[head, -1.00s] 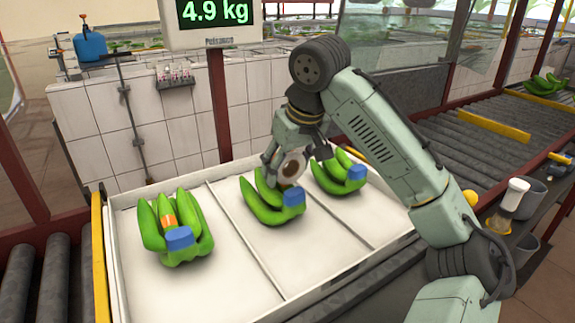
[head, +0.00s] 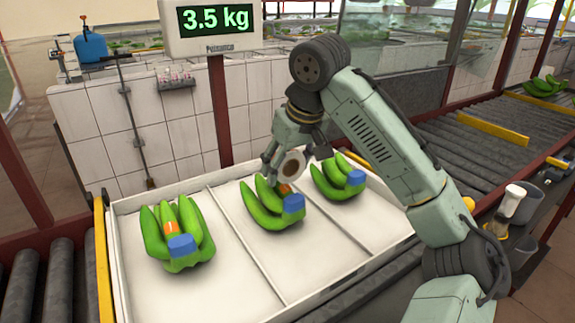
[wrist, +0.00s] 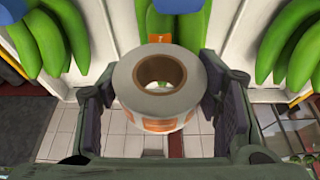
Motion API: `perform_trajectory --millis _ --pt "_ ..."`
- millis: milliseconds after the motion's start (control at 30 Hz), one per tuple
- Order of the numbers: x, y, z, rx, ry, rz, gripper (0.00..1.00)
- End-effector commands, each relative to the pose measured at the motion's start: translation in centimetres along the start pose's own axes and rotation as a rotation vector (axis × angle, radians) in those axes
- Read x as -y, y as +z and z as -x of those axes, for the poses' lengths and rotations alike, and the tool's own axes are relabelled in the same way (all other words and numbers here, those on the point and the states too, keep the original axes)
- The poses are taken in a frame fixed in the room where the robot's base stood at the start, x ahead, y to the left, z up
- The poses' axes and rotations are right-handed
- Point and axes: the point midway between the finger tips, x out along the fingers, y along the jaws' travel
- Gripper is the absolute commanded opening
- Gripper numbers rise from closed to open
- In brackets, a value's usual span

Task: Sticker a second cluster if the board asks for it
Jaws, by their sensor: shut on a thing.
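My gripper (head: 283,168) is shut on a white sticker roll (head: 293,165) with a brown core. The roll shows large between the fingers in the wrist view (wrist: 158,100), with orange labels on its side. It is just above and behind the middle green banana cluster (head: 268,205); whether they touch is unclear. An orange sticker (head: 285,188) shows on this cluster. The left cluster (head: 178,240) also bears an orange sticker (head: 171,228). The right cluster (head: 335,182) shows no sticker, though the gripper partly crosses near it. The board (head: 215,20) reads 3.5 kg.
The clusters lie in separate compartments of a white tray (head: 235,285), each with a blue wrap. A roller conveyor (head: 440,130) runs at the right. A brush-like tool (head: 510,200) stands in a holder right of my arm. A tiled wall stands behind.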

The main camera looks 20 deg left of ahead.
Motion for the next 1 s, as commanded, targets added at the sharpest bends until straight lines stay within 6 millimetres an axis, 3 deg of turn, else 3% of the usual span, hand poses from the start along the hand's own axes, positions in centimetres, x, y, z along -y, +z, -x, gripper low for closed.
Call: perform_trajectory --millis 33,600,1000 --pt "0.0 -0.5 1.1 -0.001 -0.001 0.0 0.25" --pt "0.0 -2.6 6.4 -0.003 0.0 0.0 0.25" --pt "0.0 -2.7 6.6 -0.002 0.001 0.0 0.25"
